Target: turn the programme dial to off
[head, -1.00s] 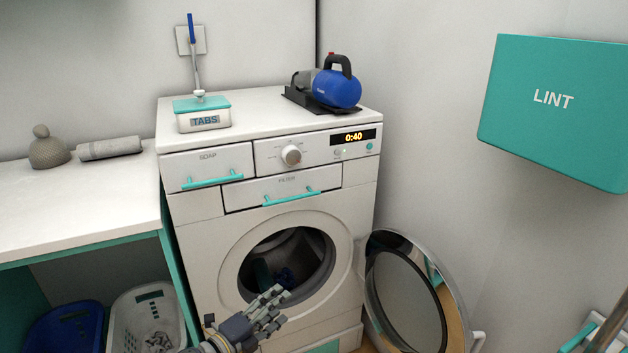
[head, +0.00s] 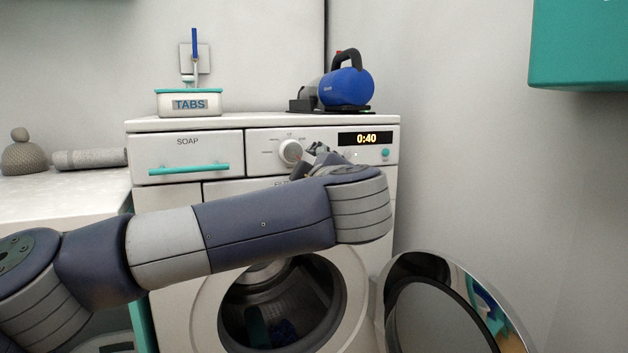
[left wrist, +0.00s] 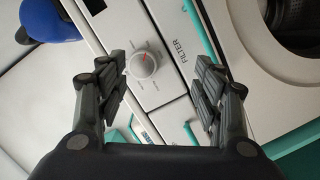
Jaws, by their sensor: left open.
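The programme dial (head: 290,151) is a round white knob on the washing machine's front panel, between the soap drawer and the lit 0:40 display (head: 365,139). In the left wrist view the dial (left wrist: 143,65) shows a red mark on its face, with small print around it that I cannot read. My left gripper (head: 318,157) is just right of the dial in the head view, partly hidden by its own wrist. In the left wrist view the left gripper (left wrist: 163,82) is open and empty, with the dial framed between its spread fingers. My right gripper is not in view.
The soap drawer (head: 188,140) has a teal handle. The round machine door (head: 440,300) hangs open at lower right. A TABS box (head: 189,103) and a blue appliance (head: 346,87) stand on top. A teal LINT bin (head: 580,45) is on the right wall.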

